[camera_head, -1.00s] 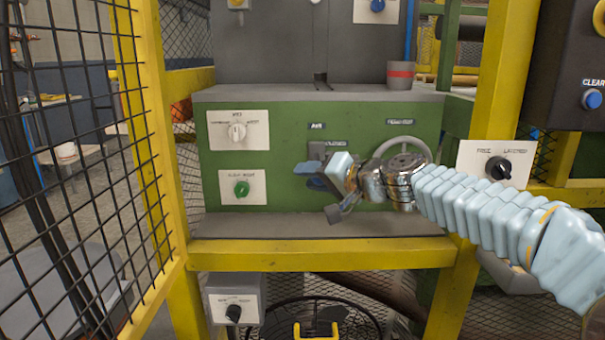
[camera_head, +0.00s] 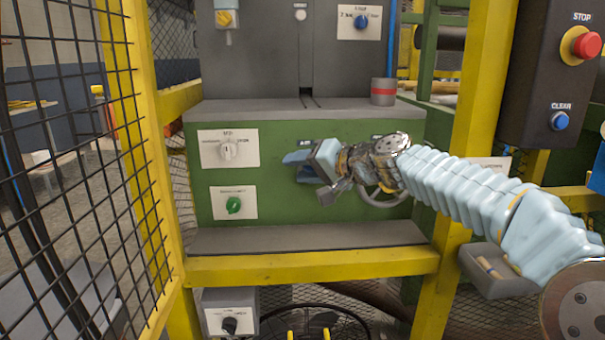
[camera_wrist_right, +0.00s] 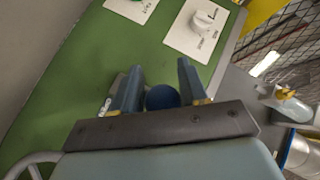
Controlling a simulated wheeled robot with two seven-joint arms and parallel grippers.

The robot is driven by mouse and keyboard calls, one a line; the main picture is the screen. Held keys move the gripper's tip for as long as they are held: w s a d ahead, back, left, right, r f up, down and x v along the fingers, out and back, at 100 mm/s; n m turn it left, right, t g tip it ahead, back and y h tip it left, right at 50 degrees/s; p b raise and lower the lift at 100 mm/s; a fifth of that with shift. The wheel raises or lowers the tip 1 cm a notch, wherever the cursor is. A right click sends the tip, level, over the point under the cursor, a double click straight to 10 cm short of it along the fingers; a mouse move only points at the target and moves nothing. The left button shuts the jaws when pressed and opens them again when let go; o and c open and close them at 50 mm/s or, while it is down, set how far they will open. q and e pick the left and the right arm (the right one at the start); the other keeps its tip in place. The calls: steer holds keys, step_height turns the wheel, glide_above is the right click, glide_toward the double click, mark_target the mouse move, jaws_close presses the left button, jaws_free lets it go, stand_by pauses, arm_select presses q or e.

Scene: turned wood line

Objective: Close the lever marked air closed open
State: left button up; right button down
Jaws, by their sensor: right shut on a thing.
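The air lever sits on the green machine front below a small dark AIR label (camera_head: 305,142). My right gripper (camera_head: 298,163) reaches in from the right and covers most of the lever in the head view. In the right wrist view, the two dark blue fingers of this gripper (camera_wrist_right: 160,78) stand on either side of the lever's round blue knob (camera_wrist_right: 162,97), shut on it. The lever's shaft and its closed and open markings are hidden behind the gripper and wrist. My left gripper is not in view.
Left of the lever are a white dial (camera_head: 228,150) and a green knob (camera_head: 233,205) on plates. A grey handwheel (camera_head: 385,198) is partly behind my right wrist. A yellow post (camera_head: 470,130) and mesh fence (camera_head: 70,180) flank the machine. A red stop button (camera_head: 587,45) is at upper right.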

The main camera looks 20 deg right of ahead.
steer(key=shift+w+d+r, duration=0.2)
steer(key=shift+d+r, duration=0.1)
steer(key=shift+r, duration=0.25)
steer(key=c, duration=0.7)
jaws_free()
steer(key=shift+c, duration=0.2)
steer(key=shift+f, duration=0.1)
steer(key=shift+s, duration=0.15)
steer(key=b+v, duration=0.2)
steer(key=v, duration=1.1)
steer(key=shift+s+d, duration=0.15)
steer(key=shift+s, duration=0.05)
